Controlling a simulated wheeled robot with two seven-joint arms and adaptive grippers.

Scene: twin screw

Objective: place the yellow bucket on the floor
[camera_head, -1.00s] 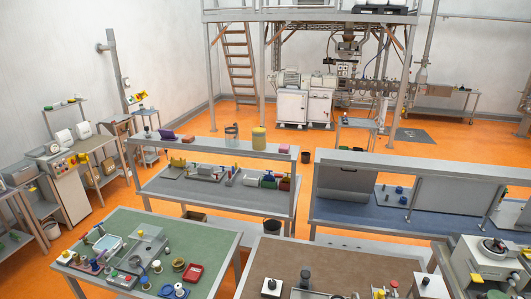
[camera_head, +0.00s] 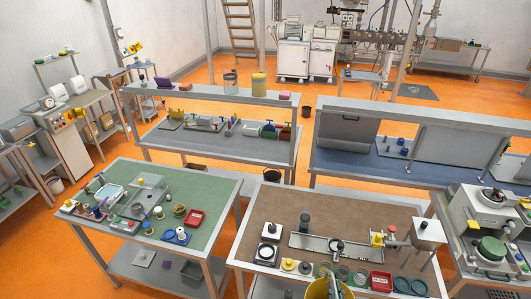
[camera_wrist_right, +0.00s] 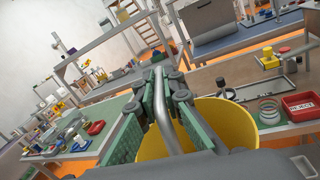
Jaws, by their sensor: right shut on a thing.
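The yellow bucket (camera_head: 318,289) shows at the bottom edge of the head view, in front of the brown-topped table; most of it is cut off. In the right wrist view the bucket (camera_wrist_right: 215,138) hangs below and behind my fingers. My right gripper (camera_wrist_right: 158,100) has green-padded fingers shut on the bucket's grey metal handle (camera_wrist_right: 163,112). The orange floor (camera_head: 220,228) shows between the tables. My left gripper is in neither view.
The brown-topped table (camera_head: 290,211) holds a red tray (camera_head: 381,281), rings and small devices. A green-topped table (camera_head: 213,178) stands to the left with clutter. A strip of floor lies between them. A dark bucket (camera_head: 272,175) stands behind.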

